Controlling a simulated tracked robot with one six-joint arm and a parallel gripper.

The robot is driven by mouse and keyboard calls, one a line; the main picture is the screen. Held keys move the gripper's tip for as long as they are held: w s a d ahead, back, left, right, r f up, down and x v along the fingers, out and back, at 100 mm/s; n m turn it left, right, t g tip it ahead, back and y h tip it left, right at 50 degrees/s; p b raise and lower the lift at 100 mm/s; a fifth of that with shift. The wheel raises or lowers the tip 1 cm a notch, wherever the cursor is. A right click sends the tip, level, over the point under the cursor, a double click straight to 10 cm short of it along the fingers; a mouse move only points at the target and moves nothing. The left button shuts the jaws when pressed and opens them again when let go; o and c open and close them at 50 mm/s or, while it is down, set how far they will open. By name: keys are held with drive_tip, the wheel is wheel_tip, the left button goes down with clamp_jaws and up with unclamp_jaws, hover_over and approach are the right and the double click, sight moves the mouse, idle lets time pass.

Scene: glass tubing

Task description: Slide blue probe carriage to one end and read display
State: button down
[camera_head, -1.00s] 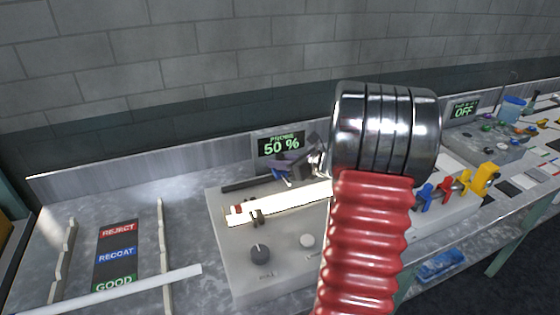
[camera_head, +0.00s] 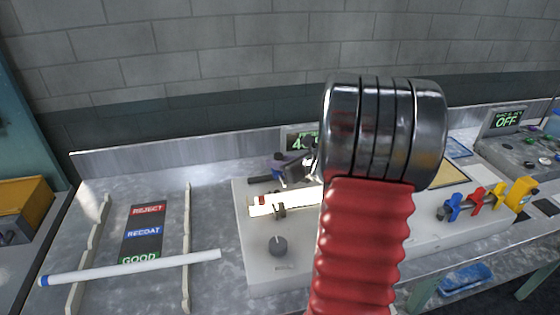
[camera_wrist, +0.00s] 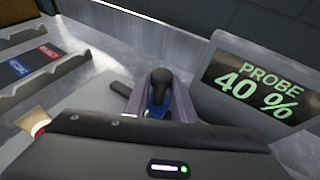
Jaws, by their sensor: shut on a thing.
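The blue probe carriage (camera_wrist: 157,103) has a black knob and sits between the fingers of my gripper (camera_wrist: 160,106) in the wrist view. My gripper is shut on it. In the head view, my arm hides much of the gripper (camera_head: 290,168); a little blue shows there, behind the glowing white tube (camera_head: 262,206). The probe display (camera_wrist: 252,88) reads "PROBE 40 %" in green in the wrist view. In the head view the display (camera_head: 297,140) is mostly covered by my arm, with only a "4" clear.
A grey rack with REJECT, RECOAT and GOOD labels (camera_head: 142,232) is at left, with a white blue-ended tube (camera_head: 130,267) across it. A dark knob (camera_head: 277,246) is on the grey station (camera_head: 255,270). Blue, red and yellow valves (camera_head: 480,200) stand at right.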

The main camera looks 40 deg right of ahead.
drive_tip(key=c, duration=1.6)
unclamp_jaws()
drive_tip(key=shift+s, duration=0.1)
drive_tip(key=shift+s+r, duration=0.3)
drive_tip(key=shift+s, duration=0.25)
drive_tip(key=v, duration=1.2)
drive_tip(key=shift+s+a, duration=0.15)
drive_tip(key=shift+s, duration=0.15)
